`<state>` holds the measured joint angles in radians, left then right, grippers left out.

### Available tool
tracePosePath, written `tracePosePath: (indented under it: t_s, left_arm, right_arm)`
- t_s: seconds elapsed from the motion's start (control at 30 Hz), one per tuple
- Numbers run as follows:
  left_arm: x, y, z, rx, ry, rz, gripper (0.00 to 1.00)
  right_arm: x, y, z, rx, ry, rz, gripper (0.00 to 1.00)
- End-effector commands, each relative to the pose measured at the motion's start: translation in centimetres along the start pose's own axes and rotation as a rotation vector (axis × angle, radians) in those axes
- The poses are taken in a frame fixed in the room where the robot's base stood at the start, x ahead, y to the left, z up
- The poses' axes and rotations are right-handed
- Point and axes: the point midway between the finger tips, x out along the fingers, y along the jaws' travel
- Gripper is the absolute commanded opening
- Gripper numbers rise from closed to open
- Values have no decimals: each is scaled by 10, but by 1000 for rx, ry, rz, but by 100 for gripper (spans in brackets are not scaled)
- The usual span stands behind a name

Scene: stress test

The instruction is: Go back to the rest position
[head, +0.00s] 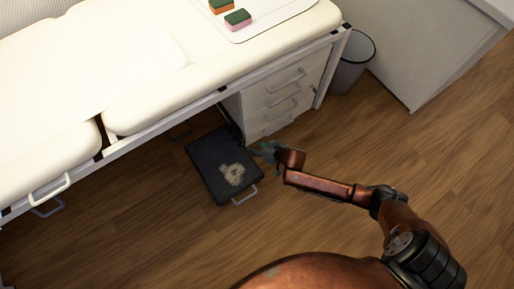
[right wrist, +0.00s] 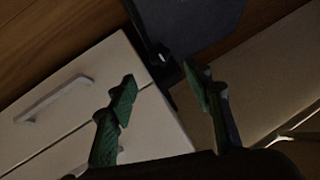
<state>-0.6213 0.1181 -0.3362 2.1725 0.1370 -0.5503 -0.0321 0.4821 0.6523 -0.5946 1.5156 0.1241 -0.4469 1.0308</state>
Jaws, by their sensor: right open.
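My right gripper (head: 268,149) is at the end of my copper-coloured right arm, low beside the examination couch's drawer cabinet. In the right wrist view its two green fingers (right wrist: 165,95) stand apart with nothing between them, so it is open and empty. Next to it in the head view is a dark pulled-out step or drawer (head: 207,172) with a pale patch on it. The dark panel also shows at the top of the right wrist view (right wrist: 190,18). I cannot tell whether the gripper touches it. My left gripper is not in view.
The cream couch (head: 150,75) fills the upper left, above a white drawer cabinet (head: 285,95). A white tray (head: 285,14) on it holds an orange sponge (head: 220,6) and a pink sponge (head: 238,20), both green-topped. A grey bin (head: 352,65) stands behind. Wooden floor (head: 440,150) is clear at right.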

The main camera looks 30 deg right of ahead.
Motion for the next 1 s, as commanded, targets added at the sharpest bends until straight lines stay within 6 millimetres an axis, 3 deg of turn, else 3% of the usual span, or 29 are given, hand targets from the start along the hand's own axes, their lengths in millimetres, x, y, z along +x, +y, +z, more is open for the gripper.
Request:
tracePosePath:
  t_s: [0.2, 0.77, 0.87, 0.97, 1.0]
  left_arm:
    - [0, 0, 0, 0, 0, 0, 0]
    - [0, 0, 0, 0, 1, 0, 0]
    - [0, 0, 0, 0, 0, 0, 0]
    - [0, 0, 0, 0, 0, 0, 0]
    - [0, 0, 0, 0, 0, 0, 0]
  right_arm:
    - [-13, 0, 0, 0, 0, -1, 46]
    - [-13, 0, 0, 0, 0, -1, 46]
    - [-15, -3, 13, 0, -11, -5, 46]
    - [-24, -11, 51, -5, -42, -20, 46]
    - [-31, -16, 72, -9, -59, -30, 46]
